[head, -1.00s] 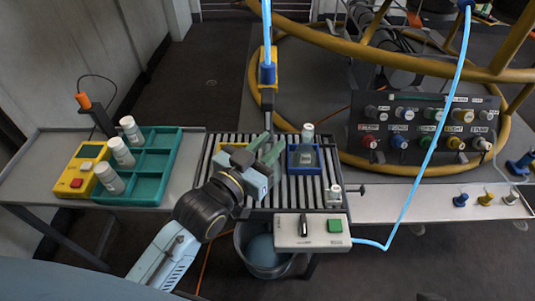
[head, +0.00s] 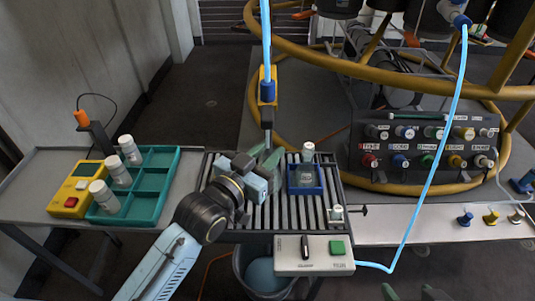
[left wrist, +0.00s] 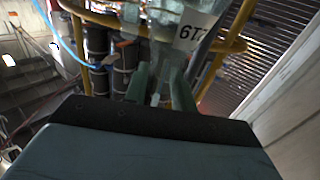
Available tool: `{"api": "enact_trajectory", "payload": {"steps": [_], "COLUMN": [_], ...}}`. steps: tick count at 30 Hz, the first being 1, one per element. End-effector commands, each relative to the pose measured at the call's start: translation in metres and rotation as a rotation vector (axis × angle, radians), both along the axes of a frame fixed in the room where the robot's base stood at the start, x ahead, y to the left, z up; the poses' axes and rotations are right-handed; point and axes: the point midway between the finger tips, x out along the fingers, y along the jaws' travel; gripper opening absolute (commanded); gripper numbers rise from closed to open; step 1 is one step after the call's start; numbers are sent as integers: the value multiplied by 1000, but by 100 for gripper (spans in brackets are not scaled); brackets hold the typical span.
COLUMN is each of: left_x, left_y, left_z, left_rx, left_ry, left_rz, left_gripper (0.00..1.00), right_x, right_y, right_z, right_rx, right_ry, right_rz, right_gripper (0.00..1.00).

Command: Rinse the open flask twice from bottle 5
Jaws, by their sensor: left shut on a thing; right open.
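My left gripper (head: 268,162) is over the slatted rack, left of the blue holder. In the left wrist view its green fingers (left wrist: 158,88) are shut on a clear glass vessel (left wrist: 160,25) with a white label starting "6T". The head view barely shows that vessel behind the fingers. A clear flask with a pale top (head: 306,172) stands in the blue holder (head: 305,191). Three white bottles (head: 119,172) stand or lean in the teal tray (head: 145,207); I cannot read their numbers. My right gripper (head: 432,292) shows only its tips at the bottom edge, empty.
A blue hose spout (head: 267,92) hangs behind the slatted rack (head: 270,215). A control box (head: 313,256) with a green button is at its front, above a bucket (head: 262,274). A small vial (head: 337,213) stands at the rack's right. A yellow device (head: 77,190) is left.

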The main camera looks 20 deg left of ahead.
Motion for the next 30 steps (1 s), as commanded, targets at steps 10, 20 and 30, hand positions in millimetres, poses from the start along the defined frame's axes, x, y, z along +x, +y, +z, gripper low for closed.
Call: {"api": "enact_trajectory", "payload": {"steps": [10, 20, 30], "left_x": [0, -2, -2], "left_y": [0, 0, 0], "left_z": [1, 1, 0], "left_rx": [0, 0, 0], "left_ry": [-1, 0, -1], "left_rz": [0, 0, 0], "left_gripper": [0, 0, 0], "right_x": [0, 0, 0], "right_y": [0, 0, 0], "right_z": [1, 10, 9], "right_rx": [1, 0, 0], "right_ry": [-2, -1, 0], "right_rz": [1, 0, 0], "right_gripper": [61, 61, 61]}}
